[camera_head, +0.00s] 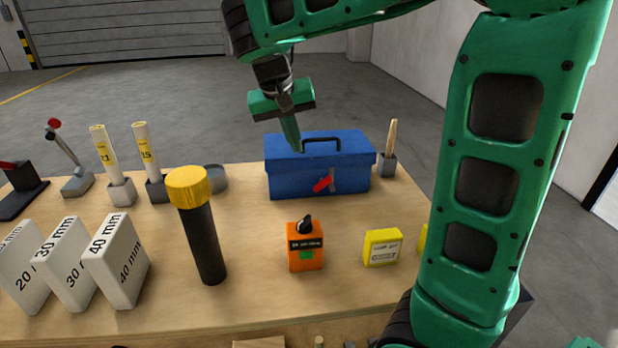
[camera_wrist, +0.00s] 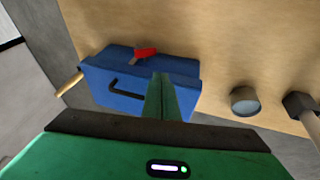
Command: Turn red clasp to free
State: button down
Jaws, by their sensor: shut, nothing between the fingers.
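The blue toolbox (camera_head: 285,180) stands on the wooden table, with a black handle on its lid. The red clasp (camera_head: 322,184) is on its front face, tilted, beside a grey plate. In the wrist view the toolbox (camera_wrist: 186,68) shows from above, and the red clasp (camera_wrist: 146,53) is at its upper edge. My gripper (camera_head: 297,148) is shut and empty, pointing down over the lid, left of the handle. In the wrist view my gripper's fingers (camera_wrist: 161,80) lie together and cover part of the lid. I cannot tell whether they touch it.
An orange box with a black knob (camera_head: 305,252) and a yellow block (camera_head: 382,247) stand in front of the toolbox. A black cylinder with a yellow cap (camera_head: 203,230) is front left. A grey holder with a wooden stick (camera_head: 388,165) stands close right. White blocks (camera_head: 118,262) fill the left front.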

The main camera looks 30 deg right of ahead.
jog(key=shift+f, duration=0.1)
send_over(315, 186)
jog(key=a, duration=0.2)
jog(key=f, duration=1.1)
jog(key=shift+s+a+f, duration=0.1)
jog(key=shift+s, duration=0.3)
jog(key=shift+s+d+f, duration=0.1)
jog(key=shift+d+f, duration=0.25)
jog(key=shift+f, duration=0.15)
